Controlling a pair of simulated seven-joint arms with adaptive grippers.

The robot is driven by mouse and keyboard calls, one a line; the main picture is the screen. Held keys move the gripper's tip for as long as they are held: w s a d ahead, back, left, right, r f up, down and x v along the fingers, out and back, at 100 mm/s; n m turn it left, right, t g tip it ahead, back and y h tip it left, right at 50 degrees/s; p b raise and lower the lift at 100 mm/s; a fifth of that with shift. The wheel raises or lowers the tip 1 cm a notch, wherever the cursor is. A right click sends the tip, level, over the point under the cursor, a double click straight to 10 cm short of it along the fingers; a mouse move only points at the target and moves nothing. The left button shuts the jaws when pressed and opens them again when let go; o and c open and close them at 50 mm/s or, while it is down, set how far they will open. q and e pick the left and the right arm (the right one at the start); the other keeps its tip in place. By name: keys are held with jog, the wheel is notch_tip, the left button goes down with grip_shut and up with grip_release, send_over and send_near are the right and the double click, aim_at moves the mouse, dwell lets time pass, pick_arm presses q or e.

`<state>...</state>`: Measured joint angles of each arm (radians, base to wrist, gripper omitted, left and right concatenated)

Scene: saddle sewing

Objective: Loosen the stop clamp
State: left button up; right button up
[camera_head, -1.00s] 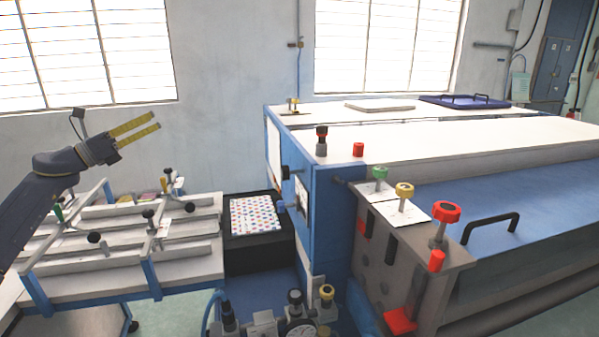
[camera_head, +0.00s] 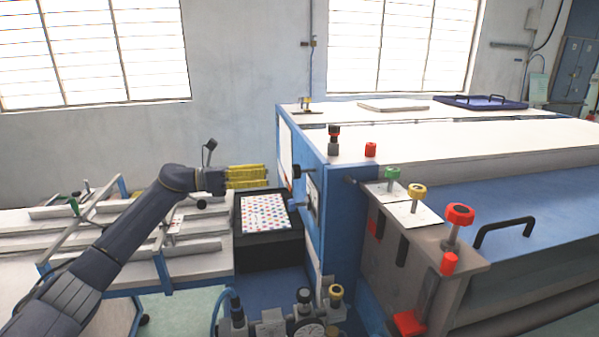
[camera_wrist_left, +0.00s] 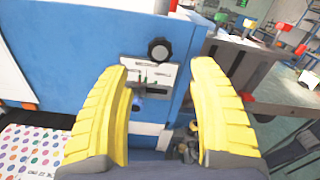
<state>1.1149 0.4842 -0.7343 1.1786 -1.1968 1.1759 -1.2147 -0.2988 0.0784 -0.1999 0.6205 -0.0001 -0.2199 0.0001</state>
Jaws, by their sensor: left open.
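My left gripper (camera_head: 264,177) reaches in from the left with its yellow fingers pointing at the side of the blue machine (camera_head: 345,210). In the left wrist view the gripper (camera_wrist_left: 160,72) is open, with nothing between its fingers. A round black knob (camera_wrist_left: 159,50) on a white plate (camera_wrist_left: 150,78) on the blue side panel shows beyond and between the fingertips, apart from them. In the head view a black knob (camera_head: 296,171) shows just right of the fingertips. No label marks a stop clamp, so I cannot tell which part it is. My right gripper is not in view.
A dotted sheet (camera_head: 264,213) lies on a black block below the gripper. Racks with rails (camera_head: 205,245) stand at left. Green (camera_head: 392,174), yellow (camera_head: 417,191) and red (camera_head: 460,214) knobs stand on the machine's right part. Gauges and fittings (camera_head: 305,328) are in front.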

aim_at(293, 171)
pick_arm(q)
jog(key=x, duration=1)
jog(key=shift+d, duration=0.25)
grip_shut()
